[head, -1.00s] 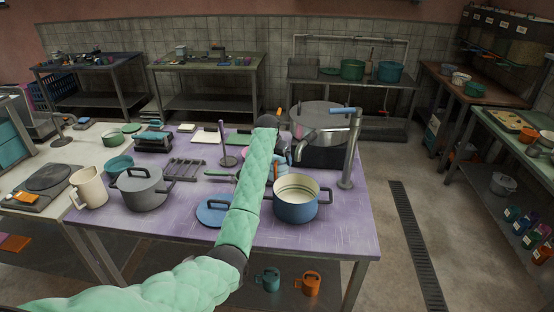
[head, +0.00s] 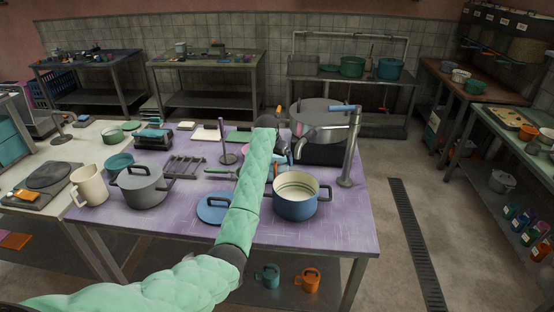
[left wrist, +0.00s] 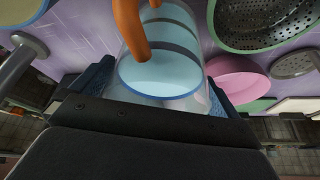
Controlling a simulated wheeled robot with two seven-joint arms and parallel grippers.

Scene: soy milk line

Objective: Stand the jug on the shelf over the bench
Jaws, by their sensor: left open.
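A clear jug with a blue rim, dark bands and an orange handle (left wrist: 163,75) fills the middle of the left wrist view. In the head view only a bluish sliver of the jug (head: 284,158) shows beside my left forearm. My left gripper (left wrist: 157,88) is open, with one finger on each side of the jug; I cannot tell whether either finger touches it. In the head view my left gripper (head: 271,122) is mostly hidden by its own arm. A shelf (head: 505,48) is on the wall at the upper right, over a brown-topped bench (head: 475,84). My right gripper is not in view.
The purple table (head: 300,235) is crowded. A blue pot (head: 296,202), a blue lid (head: 213,208), a grey pot (head: 142,194) and a cream pitcher (head: 90,187) stand around my arm. A metal tap (head: 348,150) rises at right. A pink bowl (left wrist: 235,78) is close to the gripper.

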